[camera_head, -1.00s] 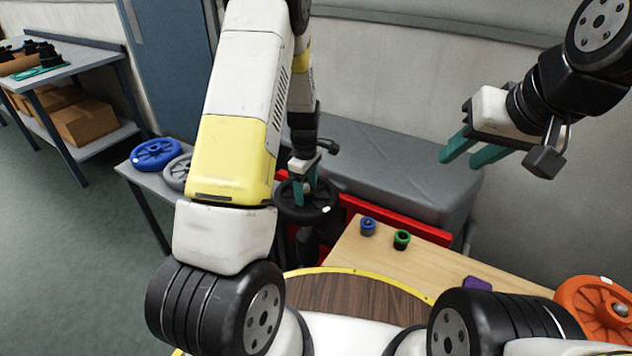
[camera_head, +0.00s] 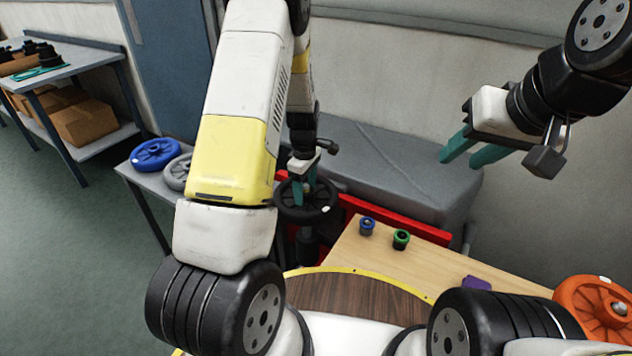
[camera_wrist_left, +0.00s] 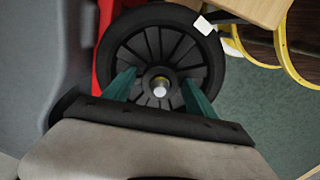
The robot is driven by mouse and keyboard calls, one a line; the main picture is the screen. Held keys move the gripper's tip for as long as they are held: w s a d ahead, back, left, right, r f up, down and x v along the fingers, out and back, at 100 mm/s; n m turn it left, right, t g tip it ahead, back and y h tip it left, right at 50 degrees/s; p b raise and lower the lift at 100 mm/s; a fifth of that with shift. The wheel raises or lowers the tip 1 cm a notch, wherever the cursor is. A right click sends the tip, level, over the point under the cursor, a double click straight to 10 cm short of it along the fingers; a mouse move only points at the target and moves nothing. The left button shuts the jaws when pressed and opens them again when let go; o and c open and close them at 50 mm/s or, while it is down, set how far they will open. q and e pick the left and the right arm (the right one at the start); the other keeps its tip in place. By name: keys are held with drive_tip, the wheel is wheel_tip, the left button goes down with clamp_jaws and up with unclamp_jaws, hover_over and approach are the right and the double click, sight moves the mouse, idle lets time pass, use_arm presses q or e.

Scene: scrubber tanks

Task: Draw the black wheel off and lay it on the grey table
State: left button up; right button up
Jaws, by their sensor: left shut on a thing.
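The black wheel (camera_head: 318,210) lies roughly level in the middle of the head view, on top of a dark post. In the left wrist view the wheel (camera_wrist_left: 128,42) shows its spokes, a bright hub centre and a white tag on its rim. My left gripper (camera_head: 304,192) points down onto the wheel; its teal fingers (camera_wrist_left: 158,92) stand on either side of the hub, shut on the wheel. The grey table (camera_head: 137,172) is at the left, mostly behind my left arm. My right gripper (camera_head: 474,152) is open and empty at the upper right.
A blue wheel (camera_head: 156,154) and a grey wheel (camera_head: 176,172) lie on the grey table. A red frame (camera_head: 385,220) and a grey tank (camera_head: 400,165) stand behind the black wheel. A wooden table (camera_head: 440,263) holds a blue and a green part. An orange wheel (camera_head: 590,300) is at right.

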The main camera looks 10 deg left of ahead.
use_arm(q)
drive_tip(key=shift+s+f, duration=0.15)
drive_tip(key=shift+f, duration=0.3)
drive_tip(key=shift+d+r, duration=0.1)
drive_tip(key=shift+r, duration=0.1)
clamp_jaws()
drive_tip(key=shift+r, duration=1.1)
drive_tip(key=shift+w+r, duration=0.15)
drive_tip(key=shift+w, duration=0.05)
drive_tip(key=shift+r, duration=1.65)
drive_tip(key=shift+r, duration=0.15)
drive_tip(key=shift+r, duration=1.6)
drive_tip(key=shift+r, duration=0.1)
